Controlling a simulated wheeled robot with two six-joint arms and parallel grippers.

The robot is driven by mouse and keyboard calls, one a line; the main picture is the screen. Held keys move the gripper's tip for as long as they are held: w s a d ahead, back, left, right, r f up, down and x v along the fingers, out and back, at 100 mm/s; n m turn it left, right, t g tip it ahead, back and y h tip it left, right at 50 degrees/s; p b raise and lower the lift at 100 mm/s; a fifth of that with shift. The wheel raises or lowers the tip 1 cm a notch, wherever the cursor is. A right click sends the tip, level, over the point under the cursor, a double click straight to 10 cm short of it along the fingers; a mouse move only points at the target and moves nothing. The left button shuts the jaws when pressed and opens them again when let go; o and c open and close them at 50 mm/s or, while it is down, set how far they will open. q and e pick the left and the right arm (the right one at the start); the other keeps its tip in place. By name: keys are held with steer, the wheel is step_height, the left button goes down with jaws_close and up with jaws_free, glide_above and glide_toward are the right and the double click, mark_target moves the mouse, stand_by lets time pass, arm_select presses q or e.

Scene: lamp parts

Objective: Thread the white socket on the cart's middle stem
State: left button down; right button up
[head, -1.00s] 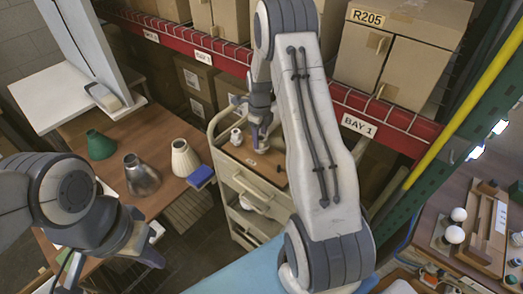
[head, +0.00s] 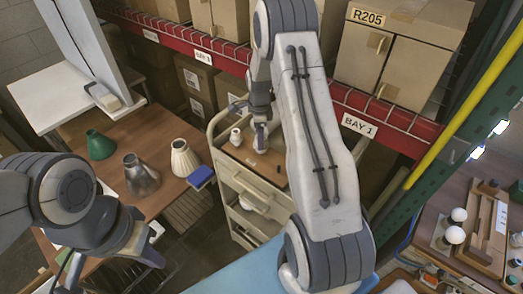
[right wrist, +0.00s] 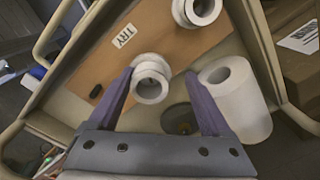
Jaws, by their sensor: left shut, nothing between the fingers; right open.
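A white socket (head: 260,144) stands on the brown board on top of the cart (head: 217,140), just below my right gripper (head: 262,122). In the right wrist view this socket (right wrist: 151,88) shows as white rings between the two purple fingertips of my open right gripper (right wrist: 159,74), with no clear grip on it. I cannot tell how far it sits down on a stem, as the stem is hidden. A second white ringed part (right wrist: 197,10) stands on the board farther up. My left gripper (head: 152,257) is shut and empty at lower left, away from the cart.
A white roll-like cylinder (right wrist: 234,98) stands beside my right finger. A red shelf beam (head: 230,62) runs behind the cart.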

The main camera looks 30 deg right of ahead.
steer(key=shift+s+a+f+g, duration=0.15)
steer(key=shift+s+a+f, duration=0.1)
steer(key=shift+s+f, duration=0.25)
steer(key=shift+s+a+f+g, duration=0.15)
steer(key=shift+s+a+f, duration=0.1)
steer(key=shift+f, duration=0.3)
steer(key=shift+w+d+r, duration=0.1)
steer(key=shift+r, duration=0.1)
step_height(320, 180, up, 11)
steer(key=b, duration=0.4)
steer(key=s+a+r+n+b, duration=0.1)
steer(key=s+a+r+n, duration=0.15)
steer(key=a+n, duration=0.55)
steer(key=s+a+n+b, duration=0.2)
steer(key=s+a+n, duration=0.4)
steer(key=a, duration=0.7)
steer(key=s+a+f+n, duration=0.1)
steer(key=s+a+n, duration=0.1)
steer(key=s+n, duration=0.3)
steer(key=s+a+n+b, duration=0.1)
steer(key=s+a+n, duration=0.2)
steer(key=s+n, duration=0.3)
steer(key=s+a+f+n+y, duration=0.1)
steer(key=s+a+n, duration=0.1)
steer(key=s+n, duration=0.3)
steer(key=s, duration=0.4)
steer(key=shift+s+a+f+n, duration=0.3)
steer(key=shift+s+a, duration=0.05)
steer(key=shift+c, duration=0.3)
